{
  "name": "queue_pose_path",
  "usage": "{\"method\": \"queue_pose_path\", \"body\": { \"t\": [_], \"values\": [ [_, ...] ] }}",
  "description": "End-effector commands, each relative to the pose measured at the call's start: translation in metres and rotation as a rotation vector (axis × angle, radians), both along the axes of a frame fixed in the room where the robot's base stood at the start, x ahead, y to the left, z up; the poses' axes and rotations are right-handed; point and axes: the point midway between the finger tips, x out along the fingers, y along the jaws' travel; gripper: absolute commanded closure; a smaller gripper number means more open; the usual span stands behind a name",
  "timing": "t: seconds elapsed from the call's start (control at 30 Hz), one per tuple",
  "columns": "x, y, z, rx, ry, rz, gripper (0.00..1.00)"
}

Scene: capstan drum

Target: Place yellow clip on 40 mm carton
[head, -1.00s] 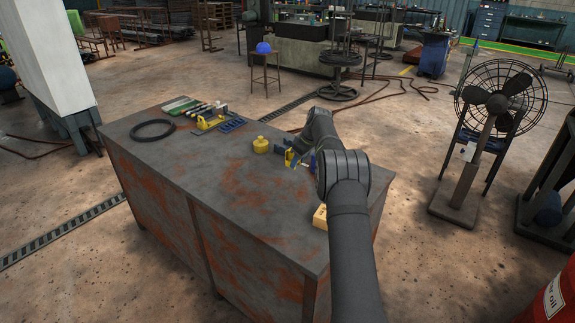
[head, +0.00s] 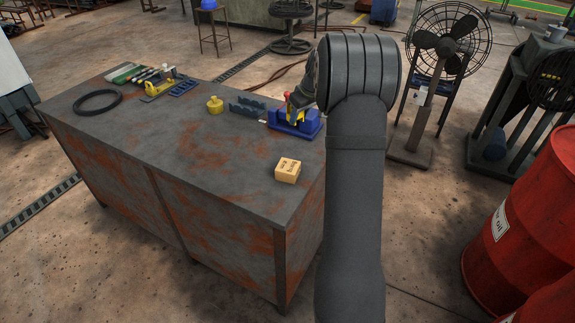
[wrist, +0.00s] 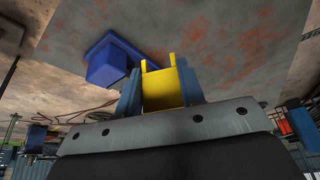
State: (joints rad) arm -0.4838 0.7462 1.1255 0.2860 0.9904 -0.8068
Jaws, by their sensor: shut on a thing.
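The yellow clip (wrist: 163,88) is held between the blue fingers of my gripper (wrist: 160,92) in the wrist view, its two prongs pointing away from the palm. In the head view my gripper (head: 294,112) is at the table's far right, over or just in front of a blue block-like holder (head: 310,130); the gap between them is hard to judge. The holder also shows in the wrist view (wrist: 108,64), beyond the fingers to the left. The small tan carton (head: 288,171) sits on the table, nearer the camera than my gripper, with unreadable dark print on top. Nothing lies on it.
The rusty grey table (head: 180,150) is bare around the carton and across its middle. A yellow bottle-like object (head: 215,105) and a dark slotted rack (head: 250,107) stand left of my gripper. A black ring (head: 97,102) and several tools lie farther left.

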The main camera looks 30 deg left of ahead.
Motion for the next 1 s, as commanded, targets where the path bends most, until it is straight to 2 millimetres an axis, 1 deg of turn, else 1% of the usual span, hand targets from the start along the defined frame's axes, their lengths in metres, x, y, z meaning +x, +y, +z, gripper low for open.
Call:
{"method": "queue_pose_path", "body": {
  "t": [0.03, 0.1, 0.3, 0.43, 0.6, 0.67, 0.77, 0.87, 1.0],
  "values": [
    [-0.009, -0.016, 0.004, 0.000, -0.001, -0.039, 0.86],
    [-0.020, -0.036, 0.007, 0.001, -0.003, -0.095, 0.86],
    [-0.058, -0.089, 0.009, 0.003, -0.006, -0.241, 0.86],
    [-0.080, -0.115, 0.008, 0.006, -0.008, -0.313, 0.86],
    [-0.098, -0.134, 0.006, 0.009, -0.010, -0.367, 0.86],
    [-0.101, -0.136, 0.005, 0.010, -0.010, -0.377, 0.86],
    [-0.104, -0.129, -0.002, 0.009, -0.010, -0.379, 0.86],
    [-0.106, -0.109, -0.014, 0.007, -0.008, -0.378, 0.86],
    [-0.108, -0.076, -0.034, 0.006, -0.008, -0.376, 0.86]
  ]
}}
